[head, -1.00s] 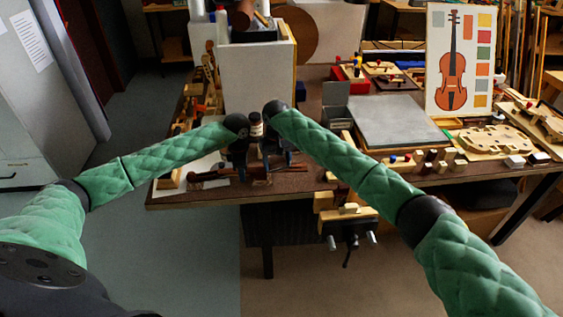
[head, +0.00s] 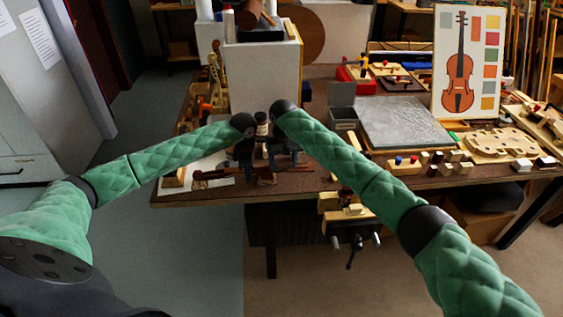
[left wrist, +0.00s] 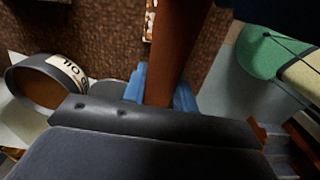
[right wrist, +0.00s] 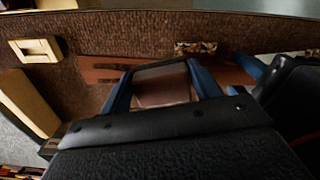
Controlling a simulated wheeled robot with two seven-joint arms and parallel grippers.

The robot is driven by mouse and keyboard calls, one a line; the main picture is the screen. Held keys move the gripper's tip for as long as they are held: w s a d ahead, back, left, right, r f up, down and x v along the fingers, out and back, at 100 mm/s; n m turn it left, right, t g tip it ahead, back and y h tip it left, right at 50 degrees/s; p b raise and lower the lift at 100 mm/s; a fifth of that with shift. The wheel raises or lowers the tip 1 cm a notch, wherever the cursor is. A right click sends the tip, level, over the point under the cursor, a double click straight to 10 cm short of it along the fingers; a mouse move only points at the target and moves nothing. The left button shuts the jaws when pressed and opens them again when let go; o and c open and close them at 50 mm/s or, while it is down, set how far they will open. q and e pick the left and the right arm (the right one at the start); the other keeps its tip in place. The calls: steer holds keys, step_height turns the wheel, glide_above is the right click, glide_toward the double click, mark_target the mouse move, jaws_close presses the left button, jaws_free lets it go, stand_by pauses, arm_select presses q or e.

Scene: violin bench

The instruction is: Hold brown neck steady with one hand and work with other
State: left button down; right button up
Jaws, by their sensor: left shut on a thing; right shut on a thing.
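The brown neck (head: 208,177) lies near the front edge of the bench. In the left wrist view the brown neck (left wrist: 181,45) runs between the blue fingers of my left gripper (left wrist: 160,88), which is shut on it. My right gripper (right wrist: 160,82) is beside the left one and shut on a brown block (right wrist: 162,88) with dark edges. A reddish-brown length, seemingly the neck (right wrist: 108,70), passes behind the block in the right wrist view. I cannot tell whether block and neck touch. In the head view my wrists hide much of both grips.
A jar labelled OIL (left wrist: 62,78) stands close to my left gripper. A pale box (head: 262,82) rises behind both hands. A grey slab (head: 405,122) and small wood blocks (head: 450,165) lie to the right. A vise (head: 350,228) hangs at the front edge.

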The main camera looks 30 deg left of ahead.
steer(key=shift+w+d+r, duration=0.1)
steer(key=shift+w+d, duration=0.25)
steer(key=shift+d, duration=0.15)
steer(key=shift+d+r, duration=0.1)
steer(key=shift+r, duration=2.9)
steer(key=shift+r, duration=1.5)
steer(key=shift+f, duration=0.2)
steer(key=shift+f, duration=3.6)
steer(key=shift+f, duration=0.95)
